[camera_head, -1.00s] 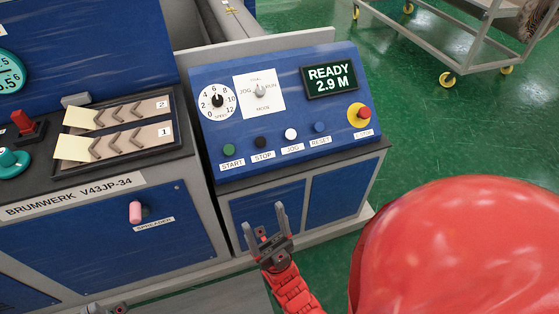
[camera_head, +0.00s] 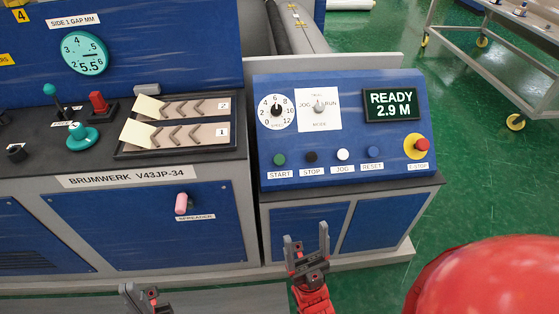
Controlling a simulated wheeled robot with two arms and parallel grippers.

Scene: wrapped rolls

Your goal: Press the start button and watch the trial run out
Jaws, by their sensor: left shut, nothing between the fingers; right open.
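The green start button (camera_head: 279,160) sits at the left of a button row on the blue sloped control panel (camera_head: 300,92), above a START label. The display (camera_head: 391,104) reads READY 2.9 M. The mode knob (camera_head: 319,107) points up, between JOG and RUN. My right gripper (camera_head: 306,246) is open and empty, in front of the cabinet below the panel and apart from the buttons. My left gripper (camera_head: 139,294) is at the bottom edge, partly cut off, shut and empty, well away from the panel.
Stop (camera_head: 311,157), jog (camera_head: 343,154) and reset (camera_head: 374,152) buttons stand right of start. A red e-stop (camera_head: 421,144) is at the panel's right. The left console has a pink spreader knob (camera_head: 181,203) and levers. A grey cart (camera_head: 500,50) stands on the green floor behind.

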